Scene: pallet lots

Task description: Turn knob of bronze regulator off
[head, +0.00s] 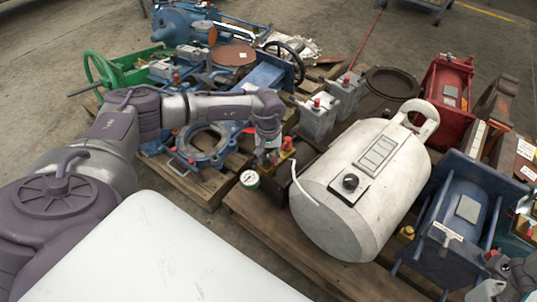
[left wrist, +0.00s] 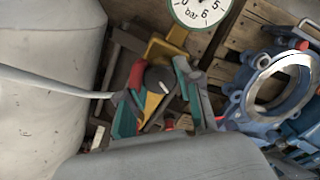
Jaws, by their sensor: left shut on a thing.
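The bronze regulator, a yellow-brown body (left wrist: 165,50) with a round white gauge (left wrist: 200,8), stands beside the white tank; its gauge also shows in the head view (head: 249,179). Its dark knob (left wrist: 156,84) with a pale mark lies between the teal fingertips of my left gripper (left wrist: 157,98). My left gripper (head: 268,157) reaches down over the regulator and is shut on the knob. In the head view the gripper hides most of the regulator and the knob. Part of my right arm shows at the lower right corner; its finger state cannot be made out.
The white tank (head: 345,215) with a bent pale hose stands close beside the gripper. A blue flanged ring (head: 203,148) lies on the pallet to the left. A blue cylinder (head: 460,212) and a red unit (head: 447,88) stand to the right. Wooden pallet boards (head: 262,220) are bare in front.

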